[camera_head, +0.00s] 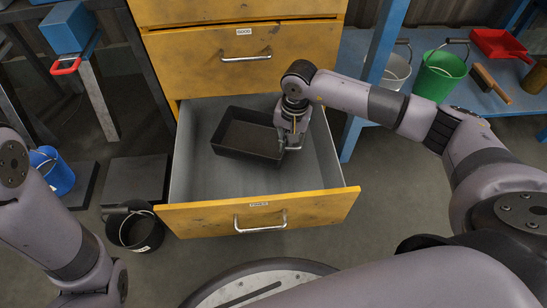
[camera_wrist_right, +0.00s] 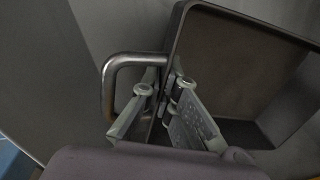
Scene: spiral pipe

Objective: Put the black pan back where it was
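The black pan (camera_head: 247,138) is a dark rectangular tray inside the open yellow drawer (camera_head: 300,213), towards its back and middle. I cannot tell whether it rests on the drawer floor or is just above it. My right gripper (camera_head: 291,146) points down at the pan's right side. In the right wrist view the pan (camera_wrist_right: 235,65) has a metal loop handle (camera_wrist_right: 112,85) on its wall. The fingers of my right gripper (camera_wrist_right: 163,85) are on either side of the pan's wall by the handle; whether they press on it is unclear. My left gripper is out of view.
The drawer belongs to a yellow cabinet (camera_head: 205,55). A black bucket (camera_head: 135,230) stands on the floor at its left, with a blue bucket (camera_head: 52,170) beyond. A blue shelf at right holds a green bucket (camera_head: 440,75), a brush (camera_head: 490,82) and a red dustpan (camera_head: 497,45). The drawer's front part is empty.

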